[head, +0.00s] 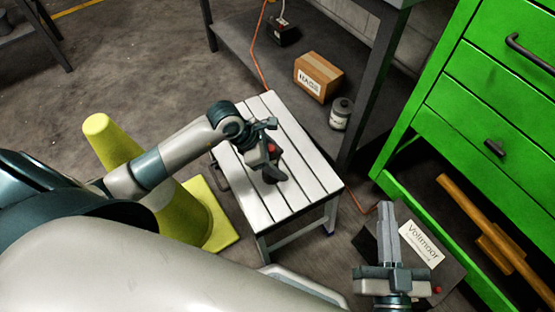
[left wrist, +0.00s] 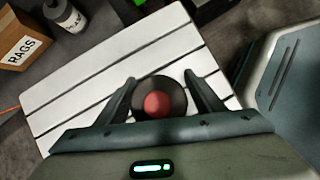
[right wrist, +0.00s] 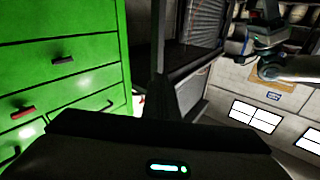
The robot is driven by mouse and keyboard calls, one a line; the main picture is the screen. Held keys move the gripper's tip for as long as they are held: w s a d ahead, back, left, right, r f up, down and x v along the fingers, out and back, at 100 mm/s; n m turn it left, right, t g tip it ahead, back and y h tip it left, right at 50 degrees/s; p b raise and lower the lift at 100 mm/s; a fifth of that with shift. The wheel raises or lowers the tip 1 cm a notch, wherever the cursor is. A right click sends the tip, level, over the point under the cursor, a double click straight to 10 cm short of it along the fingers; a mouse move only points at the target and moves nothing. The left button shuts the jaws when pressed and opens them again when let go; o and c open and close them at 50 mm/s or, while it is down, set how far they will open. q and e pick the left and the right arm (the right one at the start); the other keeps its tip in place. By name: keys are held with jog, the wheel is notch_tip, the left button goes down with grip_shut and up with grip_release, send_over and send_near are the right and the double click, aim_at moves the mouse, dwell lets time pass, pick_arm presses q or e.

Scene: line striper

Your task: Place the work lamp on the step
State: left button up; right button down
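The step (head: 262,200) is a small stool with white slats, standing in the middle of the head view. The work lamp appears to be the dark round piece with a red centre (left wrist: 158,103), seen end-on over the slats in the left wrist view. Its red part (head: 272,148) shows between my left fingers in the head view. My left gripper (head: 272,150) is over the step, its fingers spread on either side of the lamp with a narrow gap visible. My right gripper (head: 389,222) is shut and empty, right of the step. The lamp's lower part is hidden.
A yellow cone (head: 185,212) stands left of the step. Behind it are a rags box (head: 318,76), a grey can (head: 341,113) and an orange cable (head: 252,62). A green drawer cabinet (head: 490,85) and a labelled dark box (head: 448,272) are at the right.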

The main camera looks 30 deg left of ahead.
aim_at(271, 156)
pick_arm(q)
jog(key=shift+s+a+r+p, duration=0.1)
jog(key=shift+a+r+p, duration=0.05)
jog(key=shift+r+p, duration=0.2)
jog(key=p+v, duration=0.2)
jog(key=v, duration=0.1)
jog(key=p+v, duration=0.1)
jog(key=v, duration=0.1)
jog(key=shift+a+r+p, duration=0.1)
jog(key=shift+r+p, duration=0.25)
jog(key=shift+p+v, duration=1.6)
jog(key=shift+v, duration=1.25)
pick_arm(e)
jog(key=s+d+f+g+h, duration=0.2)
jog(key=s+d+f+g, duration=0.2)
jog(key=f+g, duration=0.2)
jog(key=s+d+f+g+h, duration=0.2)
jog(key=s+d+f+g, duration=0.1)
jog(key=f, duration=0.6)
jog(key=shift+s+d+m+g+h, duration=0.35)
jog(key=shift+d+g, duration=0.45)
jog(key=shift+g, duration=0.6)
pick_arm(q)
jog(key=shift+s, duration=0.1)
